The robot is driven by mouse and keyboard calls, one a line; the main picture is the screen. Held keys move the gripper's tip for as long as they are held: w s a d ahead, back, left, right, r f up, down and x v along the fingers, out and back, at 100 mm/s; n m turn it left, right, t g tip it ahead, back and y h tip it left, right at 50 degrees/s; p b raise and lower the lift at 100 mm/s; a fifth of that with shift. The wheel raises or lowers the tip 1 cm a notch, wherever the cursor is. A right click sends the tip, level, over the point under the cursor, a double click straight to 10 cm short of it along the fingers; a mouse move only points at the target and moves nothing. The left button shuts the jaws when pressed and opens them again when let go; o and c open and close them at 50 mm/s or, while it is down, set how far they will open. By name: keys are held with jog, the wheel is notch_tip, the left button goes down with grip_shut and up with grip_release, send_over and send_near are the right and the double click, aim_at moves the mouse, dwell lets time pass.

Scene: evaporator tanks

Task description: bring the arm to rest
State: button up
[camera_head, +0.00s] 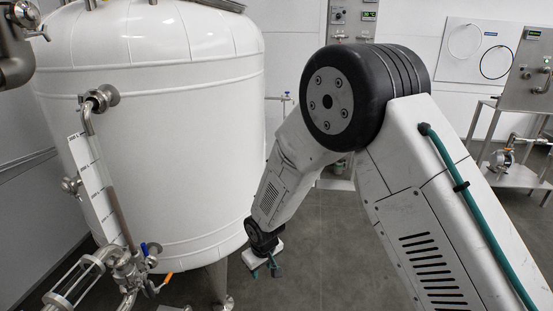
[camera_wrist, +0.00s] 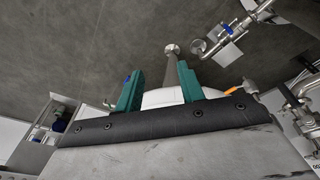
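My arm stretches across the right half of the head view, bent at a large black joint, with its forearm slanting down to the left. My gripper (camera_head: 267,270) is small in that view, low beside the white tank (camera_head: 165,140) and above the grey floor. In the wrist view my gripper (camera_wrist: 160,88) shows two green fingers set well apart, with nothing between them but the tank leg and floor beyond. The gripper is open and empty. I cannot tell the exact gap between the gripper and the tank.
Pipes and valves (camera_head: 130,268), one with an orange handle (camera_head: 164,280), stand at the tank's lower left. A tank leg (camera_wrist: 177,68) shows behind the fingers. A steel stand with a control box (camera_head: 527,75) is at the right. Grey floor (camera_head: 330,245) lies clear in the middle.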

jog(key=s+d+r+m+g+h, duration=0.1)
jog(key=s+d+r+m+g, duration=0.1)
jog(key=s+d+r, duration=0.5)
jog(key=s+d+r+m+g+h, duration=0.1)
jog(key=s+d+r, duration=0.3)
jog(key=d+r, duration=0.65)
jog(key=s+d+r+m+t, duration=0.1)
jog(key=s+d+r+m, duration=0.1)
jog(key=s+d+r, duration=0.4)
jog(key=s+d+r+m+t+y, duration=0.1)
jog(key=s+d+r+m, duration=0.2)
jog(key=s+d+r, duration=0.4)
jog(key=s+r, duration=0.4)
jog(key=s, duration=0.3)
jog(key=shift+s+d+r, duration=0.15)
jog(key=shift+s+d, duration=0.05)
jog(key=shift+d, duration=0.05)
